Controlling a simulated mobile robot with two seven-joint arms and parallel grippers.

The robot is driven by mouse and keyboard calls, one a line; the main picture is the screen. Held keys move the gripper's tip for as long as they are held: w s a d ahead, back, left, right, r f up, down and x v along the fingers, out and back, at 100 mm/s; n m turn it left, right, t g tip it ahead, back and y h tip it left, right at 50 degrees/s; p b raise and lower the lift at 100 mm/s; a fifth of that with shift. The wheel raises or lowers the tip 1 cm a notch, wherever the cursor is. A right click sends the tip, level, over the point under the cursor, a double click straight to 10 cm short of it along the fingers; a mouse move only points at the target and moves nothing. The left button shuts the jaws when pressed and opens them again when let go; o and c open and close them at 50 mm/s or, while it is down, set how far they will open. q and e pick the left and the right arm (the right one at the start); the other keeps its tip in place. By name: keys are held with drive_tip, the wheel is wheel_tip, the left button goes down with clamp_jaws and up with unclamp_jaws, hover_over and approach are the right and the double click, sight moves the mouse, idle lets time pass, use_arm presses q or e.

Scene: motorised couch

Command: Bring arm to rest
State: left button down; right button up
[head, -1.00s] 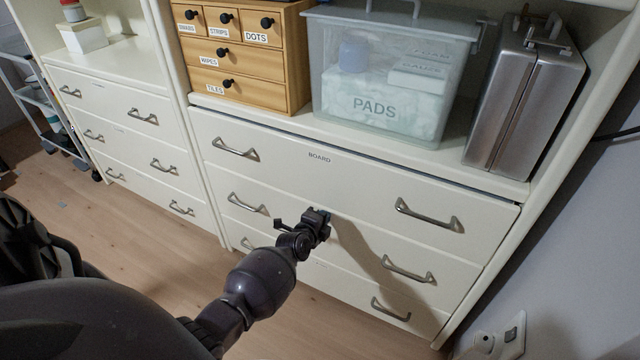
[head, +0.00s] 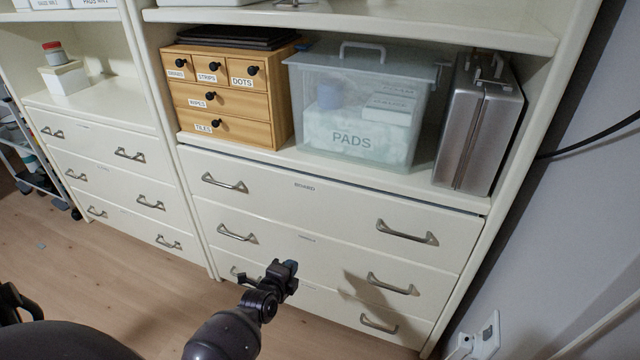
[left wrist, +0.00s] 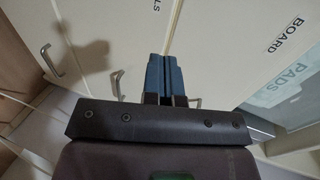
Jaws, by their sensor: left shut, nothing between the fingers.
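My left gripper (head: 289,268) reaches in from the bottom of the head view, in front of the lower drawers of the white cabinet (head: 300,205). It is shut and empty. In the left wrist view its two blue-grey fingers (left wrist: 164,58) lie side by side, with the drawer fronts beyond them. I see no contact with a handle. My right gripper is in neither view.
On the cabinet stand a small wooden drawer box (head: 232,98), a clear PADS bin (head: 352,115) and a metal case (head: 478,122). A second white drawer unit (head: 110,170) stands left, with a trolley (head: 38,160) beyond. A wall socket (head: 487,335) is at right.

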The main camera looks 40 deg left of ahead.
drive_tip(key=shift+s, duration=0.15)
use_arm(q)
drive_tip(key=s+d+r+n+h+p, duration=0.3)
drive_tip(key=s+d+r+n, duration=0.2)
drive_tip(key=d+r+n, duration=0.55)
drive_tip(key=s+d+r+n+g+p, duration=0.1)
drive_tip(key=s+r+p, duration=0.1)
drive_tip(key=s, duration=1)
drive_tip(key=s+d+r+n+g+p, duration=0.2)
drive_tip(key=s+p, duration=0.2)
drive_tip(key=s, duration=0.8)
drive_tip(key=shift+s+d+h, duration=0.25)
drive_tip(key=shift+d+h, duration=0.05)
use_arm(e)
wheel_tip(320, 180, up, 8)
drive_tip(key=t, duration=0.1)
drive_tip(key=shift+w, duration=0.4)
use_arm(q)
drive_tip(key=shift+n, duration=0.25)
